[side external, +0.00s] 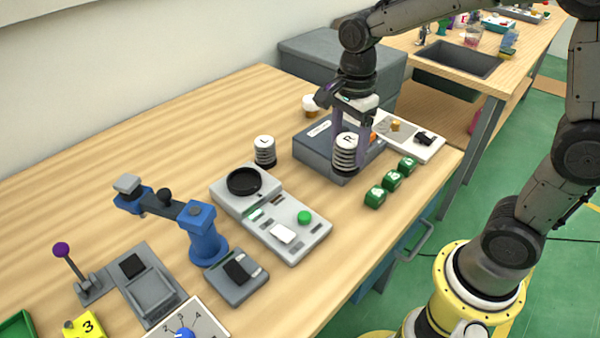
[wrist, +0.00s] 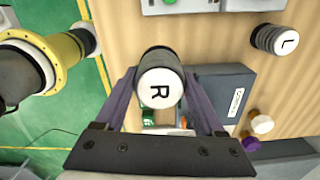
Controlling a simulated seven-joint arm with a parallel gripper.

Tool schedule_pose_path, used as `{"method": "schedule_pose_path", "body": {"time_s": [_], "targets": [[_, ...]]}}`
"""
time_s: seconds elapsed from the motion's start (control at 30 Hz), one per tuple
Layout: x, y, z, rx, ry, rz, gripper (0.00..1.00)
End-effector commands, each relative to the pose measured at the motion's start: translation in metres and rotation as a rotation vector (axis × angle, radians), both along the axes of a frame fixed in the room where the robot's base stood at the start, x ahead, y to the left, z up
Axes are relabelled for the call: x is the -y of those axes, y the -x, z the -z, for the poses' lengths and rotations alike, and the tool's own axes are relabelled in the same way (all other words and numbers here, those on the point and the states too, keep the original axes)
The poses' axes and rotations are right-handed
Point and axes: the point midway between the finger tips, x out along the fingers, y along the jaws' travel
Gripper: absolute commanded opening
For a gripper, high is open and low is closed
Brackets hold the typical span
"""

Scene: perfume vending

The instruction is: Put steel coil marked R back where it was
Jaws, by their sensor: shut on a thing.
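The steel coil marked R (side external: 346,146) has a white top with a black R and a ribbed steel side. It also shows in the wrist view (wrist: 160,92), between my two fingers. My gripper (side external: 352,150) is shut on it. The coil appears to be in front of the grey box; whether its base is clear of the surface below, I cannot tell. The steel coil marked L (side external: 265,151) stands upright on the wooden table, left of the R coil; it is at the upper right in the wrist view (wrist: 275,39).
A grey box (side external: 318,155) sits close behind the R coil. Green cubes (side external: 392,180) stand to its right. A scale-like device (side external: 270,210) with a black dish and green button lies to the left. Bare wood (side external: 180,130) is free at the back left.

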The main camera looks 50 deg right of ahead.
Motion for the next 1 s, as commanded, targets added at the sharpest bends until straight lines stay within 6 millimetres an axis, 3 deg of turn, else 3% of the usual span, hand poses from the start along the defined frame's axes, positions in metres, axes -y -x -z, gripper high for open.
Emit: {"method": "schedule_pose_path", "body": {"time_s": [0.3,0.5,0.87,1.0], "targets": [[-0.004,-0.072,0.033,-0.002,0.001,0.000,0.01],[-0.005,-0.101,0.066,-0.003,0.001,0.000,0.01],[-0.006,-0.123,0.091,0.000,0.000,0.000,0.01],[-0.006,-0.123,0.110,-0.002,0.000,0.000,0.01]]}}
